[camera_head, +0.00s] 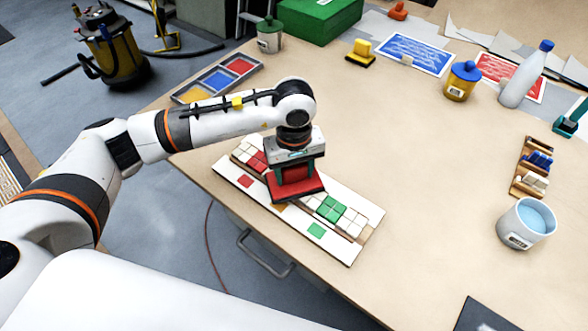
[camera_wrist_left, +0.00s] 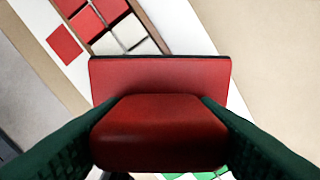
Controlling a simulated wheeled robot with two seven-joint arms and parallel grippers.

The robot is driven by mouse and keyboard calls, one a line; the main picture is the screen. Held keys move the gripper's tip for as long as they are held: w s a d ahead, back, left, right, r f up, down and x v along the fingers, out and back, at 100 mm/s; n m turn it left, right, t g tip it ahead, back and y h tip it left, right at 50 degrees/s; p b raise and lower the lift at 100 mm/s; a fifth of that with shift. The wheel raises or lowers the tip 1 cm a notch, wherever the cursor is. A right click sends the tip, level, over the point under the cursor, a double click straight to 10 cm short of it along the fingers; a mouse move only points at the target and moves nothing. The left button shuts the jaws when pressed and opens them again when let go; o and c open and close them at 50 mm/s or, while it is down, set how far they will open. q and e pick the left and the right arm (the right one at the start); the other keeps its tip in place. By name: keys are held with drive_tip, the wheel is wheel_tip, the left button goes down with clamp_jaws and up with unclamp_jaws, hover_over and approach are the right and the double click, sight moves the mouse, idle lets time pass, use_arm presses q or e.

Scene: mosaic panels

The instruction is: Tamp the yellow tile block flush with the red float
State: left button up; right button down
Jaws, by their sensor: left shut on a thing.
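My left gripper (camera_head: 296,172) is shut on the handle of the red float (camera_head: 299,191), which has a dark-edged red base. The float is over the middle of the tile panel (camera_head: 364,228); I cannot tell whether its base touches the tiles. In the left wrist view the float (camera_wrist_left: 160,75) fills the centre, its handle between the green fingers. Red tiles (camera_head: 257,162) lie left of it and green tiles (camera_head: 330,209) right of it. The yellow tile block is hidden beneath the float. A small orange-yellow patch (camera_head: 281,207) shows at the panel's white front strip. My right gripper is not in view.
A colour tray (camera_head: 210,78) lies at the table's left edge. A yellow float (camera_head: 360,53), a yellow jar (camera_head: 461,82) and a white bottle (camera_head: 524,75) stand at the back. A water bucket (camera_head: 525,225) and a brush rack (camera_head: 530,167) are right. The table's middle is clear.

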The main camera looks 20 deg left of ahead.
use_arm(q)
drive_tip(key=shift+s+f+b, duration=0.2)
drive_tip(key=shift+f+b, duration=0.1)
drive_tip(key=shift+f, duration=0.05)
idle(0.6)
drive_tip(key=shift+r, duration=0.1)
idle(0.4)
drive_tip(key=shift+w+r+p, duration=0.2)
drive_tip(key=shift+r+p, duration=0.25)
drive_tip(key=shift+r, duration=0.55)
drive_tip(key=shift+r+p, duration=0.8)
drive_tip(key=shift+r, duration=1.85)
